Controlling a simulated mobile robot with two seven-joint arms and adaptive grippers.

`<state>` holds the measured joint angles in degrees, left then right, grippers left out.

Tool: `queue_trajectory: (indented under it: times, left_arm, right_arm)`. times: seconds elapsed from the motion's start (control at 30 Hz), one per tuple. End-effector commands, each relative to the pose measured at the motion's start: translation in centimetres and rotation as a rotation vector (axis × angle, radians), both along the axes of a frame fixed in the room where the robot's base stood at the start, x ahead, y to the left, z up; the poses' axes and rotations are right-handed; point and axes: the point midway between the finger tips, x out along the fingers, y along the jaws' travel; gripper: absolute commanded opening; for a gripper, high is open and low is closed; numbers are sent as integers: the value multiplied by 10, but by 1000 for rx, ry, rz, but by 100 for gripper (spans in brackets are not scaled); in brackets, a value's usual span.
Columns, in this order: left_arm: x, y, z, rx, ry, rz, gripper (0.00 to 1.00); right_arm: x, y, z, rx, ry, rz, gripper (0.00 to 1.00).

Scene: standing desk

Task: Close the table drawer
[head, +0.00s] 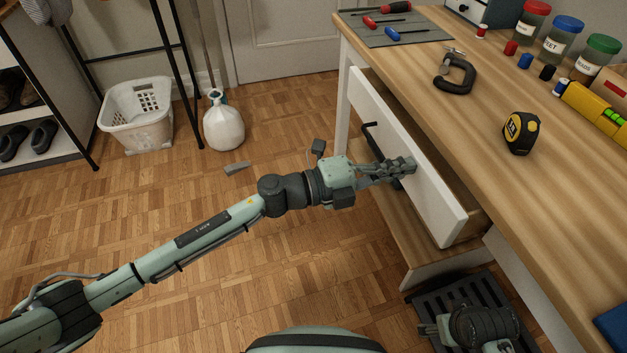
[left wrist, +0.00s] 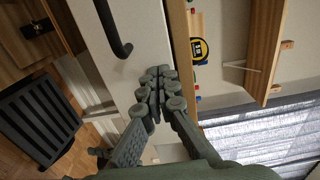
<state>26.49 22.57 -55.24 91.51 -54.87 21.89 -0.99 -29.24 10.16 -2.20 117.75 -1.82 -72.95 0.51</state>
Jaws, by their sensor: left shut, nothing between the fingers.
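The table drawer (head: 400,160) has a white front and stands pulled out from the wooden-topped desk (head: 465,110), with a gap showing behind its front. Its black bar handle (head: 370,133) is partly hidden behind my left gripper. My left gripper (head: 408,166) is shut and empty, with its fingertips at the drawer front beside the handle; I cannot tell whether they touch it. In the left wrist view the closed fingertips (left wrist: 160,82) lie over the white drawer front (left wrist: 150,40), apart from the handle (left wrist: 118,35). My right gripper (head: 440,330) is low at the bottom right, its fingers unclear.
On the desk are a clamp (head: 455,72), a tape measure (head: 521,132), a yellow level (head: 597,108), lidded jars (head: 560,40) and a grey mat (head: 395,30) with screwdrivers. A white basket (head: 137,115) and a white jug (head: 223,125) stand on the floor. The floor left of the drawer is mostly clear.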

Motion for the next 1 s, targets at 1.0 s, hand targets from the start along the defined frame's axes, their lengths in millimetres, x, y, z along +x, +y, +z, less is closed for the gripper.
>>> queue_trajectory:
  times: [1.0]
  left_arm:
    - [28, -86, 1, -3, -2, 3, 0]
  right_arm:
    - [-1, 0, -4, 1, 3, -1, 72]
